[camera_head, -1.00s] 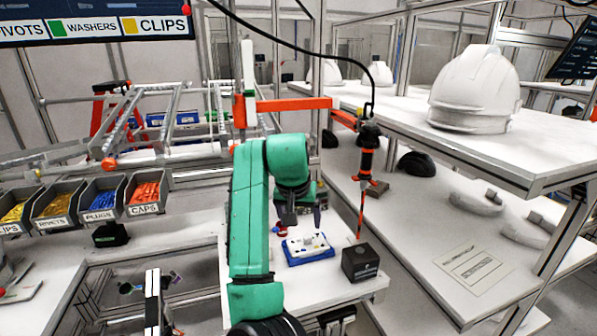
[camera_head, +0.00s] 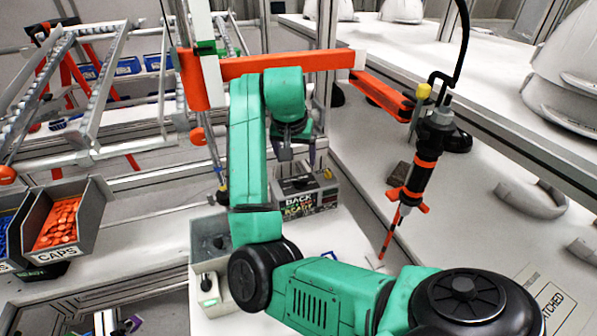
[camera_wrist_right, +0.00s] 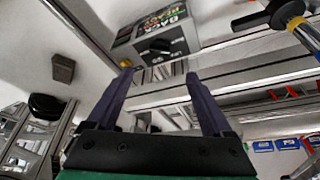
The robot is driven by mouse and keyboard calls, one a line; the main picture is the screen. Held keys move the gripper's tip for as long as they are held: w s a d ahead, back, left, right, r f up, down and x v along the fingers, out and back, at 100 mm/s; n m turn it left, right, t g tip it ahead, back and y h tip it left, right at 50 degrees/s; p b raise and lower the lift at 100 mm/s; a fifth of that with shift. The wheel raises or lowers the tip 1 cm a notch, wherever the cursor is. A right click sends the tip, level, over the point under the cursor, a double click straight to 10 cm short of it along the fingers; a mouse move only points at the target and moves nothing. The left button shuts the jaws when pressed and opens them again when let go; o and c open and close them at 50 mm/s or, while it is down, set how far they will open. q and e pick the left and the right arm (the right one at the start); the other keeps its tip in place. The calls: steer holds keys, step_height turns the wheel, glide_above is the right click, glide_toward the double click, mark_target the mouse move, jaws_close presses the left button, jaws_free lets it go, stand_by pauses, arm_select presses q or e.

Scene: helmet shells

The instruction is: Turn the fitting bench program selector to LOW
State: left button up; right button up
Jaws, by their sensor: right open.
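A grey box with a dark label panel (camera_head: 308,197) stands on the white bench beyond my right arm. In the right wrist view the same box (camera_wrist_right: 122,52) shows a black knob (camera_wrist_right: 157,47) beside small markings; I cannot read which setting it points to. My right gripper (camera_head: 298,160) is open and empty, in front of and above this box, apart from it. Its two purple fingers (camera_wrist_right: 160,88) are spread in the wrist view. A second grey box with a black knob and green light (camera_head: 208,284) is left of my arm. My left gripper is not in view.
An orange-and-black hanging screwdriver (camera_head: 422,170) hangs on an orange arm (camera_head: 290,65), right of my gripper. A caps bin (camera_head: 65,225) is at left. White helmets (camera_head: 570,75) stand on the right shelf. My right arm hides part of the bench.

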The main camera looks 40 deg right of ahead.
mark_target(300, 181)
steer(key=p+x, duration=0.3)
steer(key=x, duration=0.8)
steer(key=shift+w+d+f, duration=0.15)
steer(key=shift+d+f, duration=0.05)
steer(key=shift+f, duration=0.15)
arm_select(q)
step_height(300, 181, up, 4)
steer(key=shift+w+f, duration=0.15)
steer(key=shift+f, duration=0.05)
arm_select(e)
steer(key=shift+a, duration=0.2)
jaws_close()
